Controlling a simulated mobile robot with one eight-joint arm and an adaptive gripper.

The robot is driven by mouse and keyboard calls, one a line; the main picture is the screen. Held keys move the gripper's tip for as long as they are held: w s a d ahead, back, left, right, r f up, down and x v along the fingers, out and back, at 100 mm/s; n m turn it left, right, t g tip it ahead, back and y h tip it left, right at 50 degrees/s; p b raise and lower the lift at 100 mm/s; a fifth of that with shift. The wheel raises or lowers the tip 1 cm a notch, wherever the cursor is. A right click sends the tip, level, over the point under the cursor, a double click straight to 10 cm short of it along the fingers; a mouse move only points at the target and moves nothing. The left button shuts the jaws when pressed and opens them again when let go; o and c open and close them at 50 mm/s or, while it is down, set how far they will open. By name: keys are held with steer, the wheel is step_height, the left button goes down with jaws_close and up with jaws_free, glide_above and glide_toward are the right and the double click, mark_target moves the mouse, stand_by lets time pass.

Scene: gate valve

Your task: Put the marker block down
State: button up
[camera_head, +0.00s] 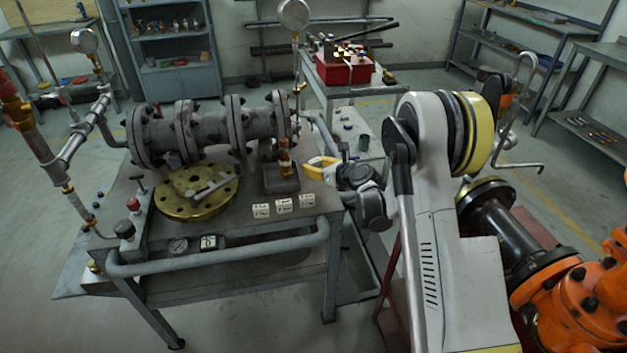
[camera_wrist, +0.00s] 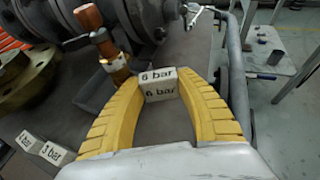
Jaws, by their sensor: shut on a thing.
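My gripper (camera_head: 314,168) is over the right part of the grey workbench (camera_head: 235,232), its yellow fingers pointing left. In the wrist view my gripper (camera_wrist: 158,88) is shut on a white marker block (camera_wrist: 161,90) reading "6 bar" on two faces, held between the fingertips. I cannot tell whether that block touches the bench. Other white marker blocks stand in a row near the bench's front edge: a left one (camera_head: 261,210), a middle one (camera_head: 284,206) and a right one (camera_head: 307,200). Two show at the wrist view's lower left, one reading "3 bar" (camera_wrist: 54,153).
A copper-coloured fitting (camera_wrist: 108,50) on a dark block stands close beyond my fingertips. A flanged grey pipe (camera_head: 210,128) runs along the back. A brass flange (camera_head: 195,205) lies left. A grey rail (camera_head: 220,257) runs along the front. Bare bench surface lies around the block row.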

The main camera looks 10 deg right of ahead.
mark_target(314, 180)
step_height(314, 180, down, 4)
steer(key=shift+w+f+b, duration=0.15)
steer(key=shift+b, duration=1)
steer(key=shift+r, duration=0.2)
steer(key=o, duration=0.6)
steer(key=shift+f, duration=0.2)
